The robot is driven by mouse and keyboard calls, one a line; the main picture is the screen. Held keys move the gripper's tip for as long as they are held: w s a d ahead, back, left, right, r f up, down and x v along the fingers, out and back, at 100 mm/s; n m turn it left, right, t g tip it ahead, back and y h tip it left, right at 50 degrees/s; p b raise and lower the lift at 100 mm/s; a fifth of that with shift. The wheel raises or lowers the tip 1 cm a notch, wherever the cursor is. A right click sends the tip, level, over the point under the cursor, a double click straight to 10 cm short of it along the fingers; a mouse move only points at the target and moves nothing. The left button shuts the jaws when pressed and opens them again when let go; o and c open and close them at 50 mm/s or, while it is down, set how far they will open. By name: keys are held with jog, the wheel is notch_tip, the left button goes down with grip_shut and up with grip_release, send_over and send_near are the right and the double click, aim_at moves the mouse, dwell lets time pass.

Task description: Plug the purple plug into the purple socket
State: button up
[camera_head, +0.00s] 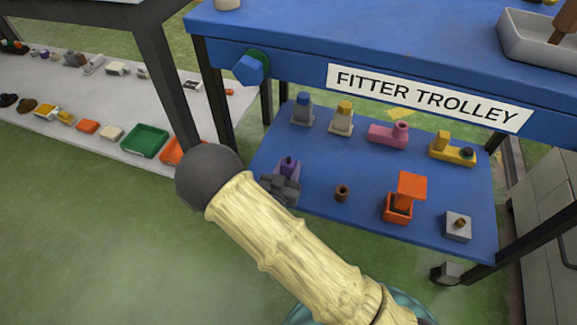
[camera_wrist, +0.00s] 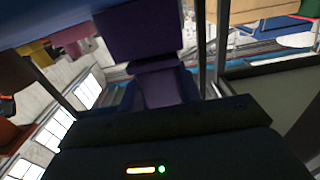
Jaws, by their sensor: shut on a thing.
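My gripper (camera_head: 279,184) is over the left front part of the trolley's blue lower shelf (camera_head: 362,168), shut on a purple piece (camera_head: 289,167), which I take for the purple plug. My dark arm end hides part of the gripper in the head view. In the wrist view the purple piece (camera_wrist: 165,86) stands in front of the dark gripper body, with a wider purple block (camera_wrist: 138,30) beyond it. I cannot tell whether that block is part of the plug or the purple socket. No separate purple socket is clear in the head view.
The shelf also holds a pink piece (camera_head: 388,135), a yellow piece (camera_head: 452,150), an orange piece (camera_head: 400,207), a brown ring (camera_head: 342,193) and a grey block (camera_head: 457,227). The trolley's blue top (camera_head: 400,45) overhangs them. A dark leg (camera_head: 214,110) stands left of the gripper.

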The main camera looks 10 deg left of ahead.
jog(key=shift+f, duration=0.35)
jog(key=o, duration=1.1)
jog(key=shift+s+a+p, duration=0.25)
jog(key=shift+s+p, duration=0.75)
jog(key=shift+s, duration=1.9)
jog(key=shift+s+a+p, duration=0.2)
jog(key=shift+s+p, duration=0.8)
jog(key=shift+s, duration=1.9)
jog(key=shift+s+a+p, duration=0.25)
jog(key=shift+s+p, duration=0.75)
jog(key=shift+s, duration=1.9)
